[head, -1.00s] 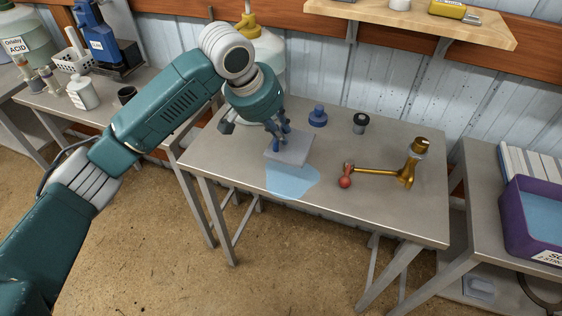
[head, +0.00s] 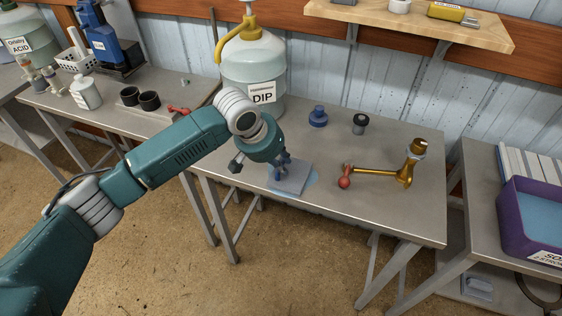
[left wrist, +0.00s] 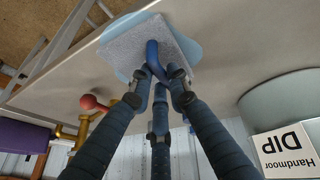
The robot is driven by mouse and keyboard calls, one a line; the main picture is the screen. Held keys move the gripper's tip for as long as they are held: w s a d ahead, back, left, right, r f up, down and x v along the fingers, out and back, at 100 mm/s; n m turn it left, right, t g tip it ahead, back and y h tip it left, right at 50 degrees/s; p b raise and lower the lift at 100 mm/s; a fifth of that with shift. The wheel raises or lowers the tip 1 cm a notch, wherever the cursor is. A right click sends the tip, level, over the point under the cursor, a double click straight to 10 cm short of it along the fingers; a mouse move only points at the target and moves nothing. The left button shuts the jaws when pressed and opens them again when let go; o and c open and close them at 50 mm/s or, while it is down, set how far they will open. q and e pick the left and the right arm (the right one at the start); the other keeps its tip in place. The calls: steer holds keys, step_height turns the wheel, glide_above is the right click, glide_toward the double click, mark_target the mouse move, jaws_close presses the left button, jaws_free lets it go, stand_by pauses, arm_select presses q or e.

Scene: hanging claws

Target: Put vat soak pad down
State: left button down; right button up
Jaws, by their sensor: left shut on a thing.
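The vat soak pad (head: 293,182) is a flat grey square with a blue handle. My left gripper (head: 281,168) is shut on the handle, as the left wrist view (left wrist: 157,72) also shows. The pad (left wrist: 125,45) is over the light blue puddle (head: 312,179) on the steel table (head: 330,215), near its front edge. The puddle shows past the pad's edges in the left wrist view (left wrist: 185,45). I cannot tell whether the pad touches the table. My right gripper is not in view.
A large DIP jug (head: 255,72) stands behind my arm. A blue stopper (head: 318,117), a dark-capped jar (head: 360,123) and a brass tool with a red ball (head: 375,171) stand on the table. A purple tub (head: 530,225) is at the right.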

arm_select(q)
steer(key=shift+f, duration=0.1)
steer(key=c, duration=1.7)
jaws_free()
steer(key=shift+o, duration=0.2)
steer(key=b+v, duration=0.1)
steer(key=v, duration=1.1)
